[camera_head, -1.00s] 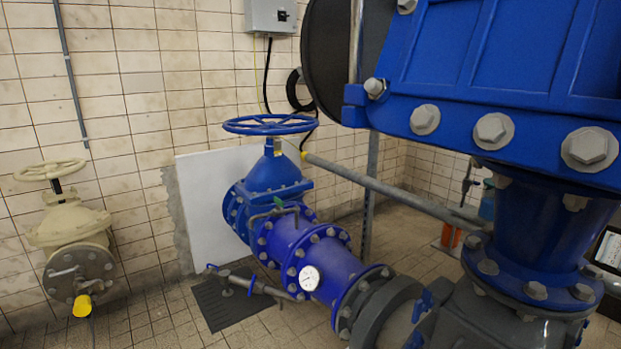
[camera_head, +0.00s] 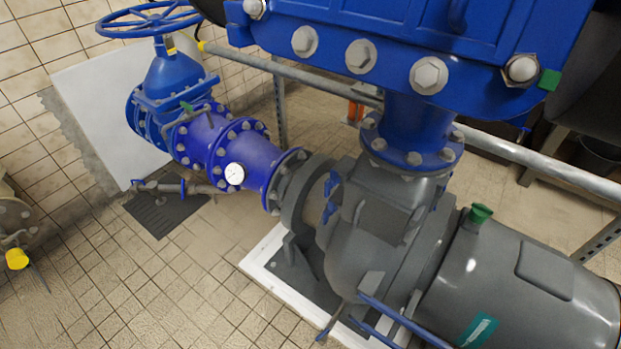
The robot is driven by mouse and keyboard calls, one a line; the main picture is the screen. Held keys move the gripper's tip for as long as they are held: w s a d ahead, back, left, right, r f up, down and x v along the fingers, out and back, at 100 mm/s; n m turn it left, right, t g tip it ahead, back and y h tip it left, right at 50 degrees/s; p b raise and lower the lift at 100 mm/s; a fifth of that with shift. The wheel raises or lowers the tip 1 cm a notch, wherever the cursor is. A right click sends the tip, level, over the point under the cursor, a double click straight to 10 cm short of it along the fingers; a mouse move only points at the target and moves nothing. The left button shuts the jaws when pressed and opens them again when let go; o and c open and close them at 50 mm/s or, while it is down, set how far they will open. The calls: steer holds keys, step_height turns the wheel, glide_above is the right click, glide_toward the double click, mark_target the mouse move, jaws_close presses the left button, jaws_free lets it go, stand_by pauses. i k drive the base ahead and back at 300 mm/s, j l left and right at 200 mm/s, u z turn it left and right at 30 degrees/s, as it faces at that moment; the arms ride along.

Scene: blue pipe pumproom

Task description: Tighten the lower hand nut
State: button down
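My gripper is not in view. I cannot surely tell which part is the lower hand nut. A green knob-like cap (camera_head: 480,213) stands on top of the grey motor housing (camera_head: 530,275) at the right. A small green block (camera_head: 549,79) sits beside a large hex nut (camera_head: 521,69) at the lower right corner of the blue casing (camera_head: 390,25). Several large hex bolts line the casing's lower edge. A blue handwheel (camera_head: 150,18) tops the blue valve (camera_head: 172,78) at the upper left.
The grey pump body (camera_head: 375,240) stands on a white-edged plinth (camera_head: 262,262). Blue bars (camera_head: 400,322) stick out low in front. A grey rail (camera_head: 540,168) runs behind. A yellow-capped fitting (camera_head: 17,259) is at the left edge. The tiled floor (camera_head: 170,300) is clear at lower left.

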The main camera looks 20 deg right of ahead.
mark_target(332, 208)
steer(key=i+j+u, duration=0.45)
steer(key=i+j, duration=0.4)
steer(key=j, duration=0.1)
